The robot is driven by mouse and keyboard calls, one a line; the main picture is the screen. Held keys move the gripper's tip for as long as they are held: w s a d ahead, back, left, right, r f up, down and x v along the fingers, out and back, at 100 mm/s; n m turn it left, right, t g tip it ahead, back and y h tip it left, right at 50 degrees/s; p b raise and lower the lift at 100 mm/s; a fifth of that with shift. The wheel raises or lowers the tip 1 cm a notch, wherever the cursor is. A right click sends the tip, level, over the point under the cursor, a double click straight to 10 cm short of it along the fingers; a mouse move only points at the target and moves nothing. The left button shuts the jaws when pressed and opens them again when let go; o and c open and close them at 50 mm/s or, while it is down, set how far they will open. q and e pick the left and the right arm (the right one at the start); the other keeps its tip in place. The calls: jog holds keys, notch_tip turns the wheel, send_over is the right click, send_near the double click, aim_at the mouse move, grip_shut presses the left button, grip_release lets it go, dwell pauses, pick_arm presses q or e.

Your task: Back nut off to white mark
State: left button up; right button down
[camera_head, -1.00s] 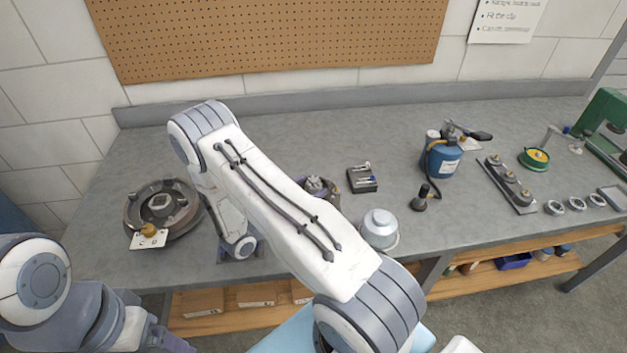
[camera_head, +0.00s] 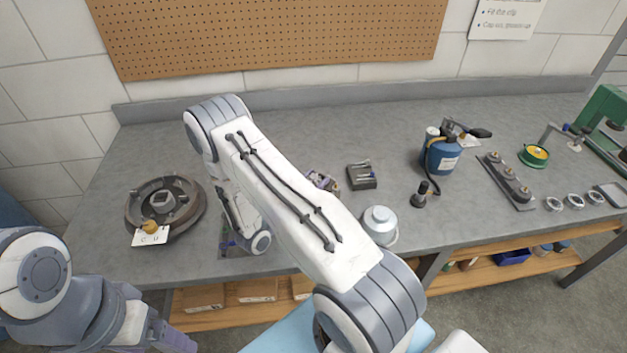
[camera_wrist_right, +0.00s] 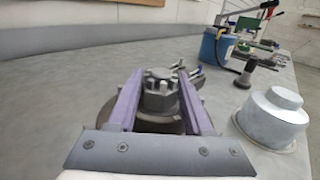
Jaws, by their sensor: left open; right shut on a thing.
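A grey castellated nut (camera_wrist_right: 158,90) sits upright on a round dark hub (camera_wrist_right: 158,124) in the right wrist view. My right gripper (camera_wrist_right: 159,82) has its two purple fingers on either side of the nut and is shut on it. In the head view my right arm hides most of the nut and hub; only a purple bit of the right gripper (camera_head: 322,181) shows past the forearm. I cannot make out a white mark on the nut or hub. My left gripper (camera_head: 176,342) is low at the left, off the bench front, open and only partly in frame.
A grey metal cap (camera_head: 380,222) stands just right of the hub. A small dark tray with pins (camera_head: 362,177) lies behind it. A brake drum (camera_head: 188,207) with a white card (camera_head: 150,236) is at left. A blue canister (camera_head: 441,155) stands further right.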

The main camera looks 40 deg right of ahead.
jog(key=shift+n+t+y, duration=0.9)
jog(key=shift+n+t, duration=0.8)
jog(key=shift+t, duration=0.8)
jog(key=shift+c, duration=1.5)
grip_release()
jog(key=b+v, duration=0.2)
jog(key=v, duration=0.7)
jog(key=shift+a+b, duration=0.2)
jog(key=shift+b, duration=0.15)
jog(key=shift+s+a, duration=0.3)
jog(key=shift+a, duration=0.15)
